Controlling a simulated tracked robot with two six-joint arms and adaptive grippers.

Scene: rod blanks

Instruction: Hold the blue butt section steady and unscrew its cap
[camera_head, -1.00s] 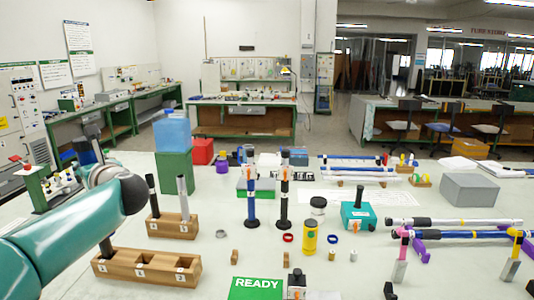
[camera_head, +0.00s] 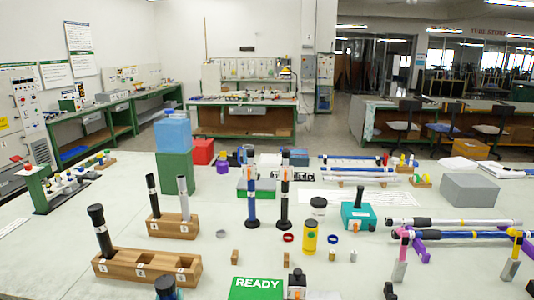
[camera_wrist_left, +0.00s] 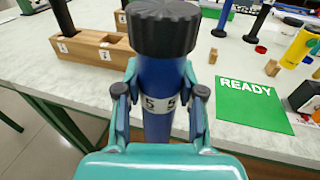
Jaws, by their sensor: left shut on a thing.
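The blue butt section (camera_wrist_left: 157,78) stands roughly upright in the left wrist view, with a white band marked 5. Its wide black ribbed cap (camera_wrist_left: 164,28) sits on its top end. My left gripper (camera_wrist_left: 158,100) is shut on the section below the cap, one finger on each side. In the head view, the dark cap (camera_head: 165,284) shows at the bottom edge; most of the section is cut off there. My right gripper is in neither view now.
A numbered wooden rack (camera_head: 118,262) holds a black-capped rod at the left; a smaller rack (camera_head: 158,227) stands behind it with two rods. The green READY mat (camera_head: 256,289) lies to the right. Upright rods, a yellow canister (camera_head: 309,238) and small parts crowd the middle.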

